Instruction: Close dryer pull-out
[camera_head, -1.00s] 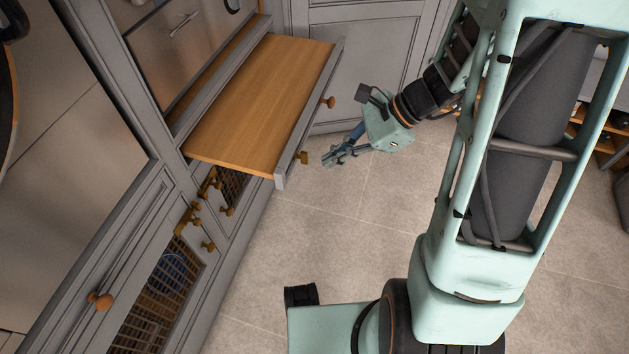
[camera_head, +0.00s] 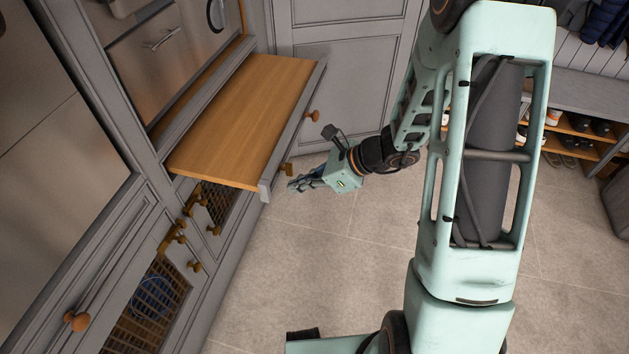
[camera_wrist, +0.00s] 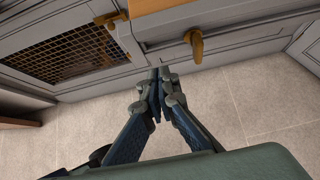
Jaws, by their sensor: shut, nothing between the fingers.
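The dryer pull-out (camera_head: 245,115) is a wooden board with a grey front rail, extended out of the cabinet below the dryer in the head view. Its front has two knobs, a far knob (camera_head: 312,115) and a near knob (camera_head: 286,169). My gripper (camera_head: 292,184) is shut and empty, just in front of the near knob, with a small gap visible. In the wrist view my gripper (camera_wrist: 157,72) has its fingertips together, pointing toward the cabinet front. A brass-coloured knob (camera_wrist: 195,42) shows a little above and right of the fingertips.
Cabinet doors with mesh panels (camera_head: 150,300) and brass knobs stand below and left of the pull-out. A grey panelled door (camera_head: 350,70) stands behind it. A shoe bench (camera_head: 575,145) is at the far right. The tiled floor (camera_head: 290,270) in front is clear.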

